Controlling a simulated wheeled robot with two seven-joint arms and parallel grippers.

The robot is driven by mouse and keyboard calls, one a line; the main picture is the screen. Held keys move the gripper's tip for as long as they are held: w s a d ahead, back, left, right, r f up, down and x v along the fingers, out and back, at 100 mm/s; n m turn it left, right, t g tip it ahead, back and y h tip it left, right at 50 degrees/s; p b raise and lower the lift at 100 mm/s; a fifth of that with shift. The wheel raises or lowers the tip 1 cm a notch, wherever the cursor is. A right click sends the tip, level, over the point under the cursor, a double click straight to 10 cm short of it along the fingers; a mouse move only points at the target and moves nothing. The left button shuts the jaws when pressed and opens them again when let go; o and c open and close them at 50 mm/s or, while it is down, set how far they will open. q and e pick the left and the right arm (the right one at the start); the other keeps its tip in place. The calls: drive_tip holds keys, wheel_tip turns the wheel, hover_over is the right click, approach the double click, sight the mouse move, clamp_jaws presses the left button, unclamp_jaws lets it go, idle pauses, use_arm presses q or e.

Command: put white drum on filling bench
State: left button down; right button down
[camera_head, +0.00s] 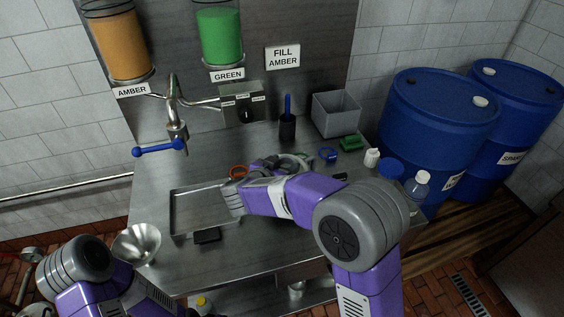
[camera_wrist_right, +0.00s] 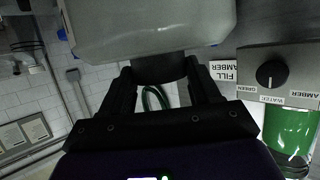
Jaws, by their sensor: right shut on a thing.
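The white drum (camera_wrist_right: 150,25) fills the top of the right wrist view as a large, pale, rounded body. My right gripper (camera_wrist_right: 160,72) is shut on a dark part at the drum's near side. Whether the drum touches the bench cannot be told. My left arm shows at the lower left of the head view, but its gripper is out of sight.
A shallow tray (camera_head: 177,217), a funnel (camera_head: 137,243) and a black block (camera_head: 207,235) are at the left. Blue barrels (camera_head: 437,118) stand beside the bench. A blue-handled tap (camera_head: 177,135) overhangs it.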

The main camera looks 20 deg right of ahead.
drive_tip(key=shift+w+f+b, duration=0.1)
drive_tip(key=shift+f+b, duration=0.6)
drive_tip(key=shift+f, duration=1.45)
drive_tip(key=c, duration=0.7)
unclamp_jaws()
drive_tip(key=shift+f, duration=0.3)
drive_tip(key=o, duration=0.5)
drive_tip(key=shift+c, duration=0.2)
drive_tip(key=p+v, duration=0.2)
drive_tip(key=v, duration=1)
drive_tip(key=shift+r, duration=0.2)
drive_tip(key=shift+r, duration=0.1)
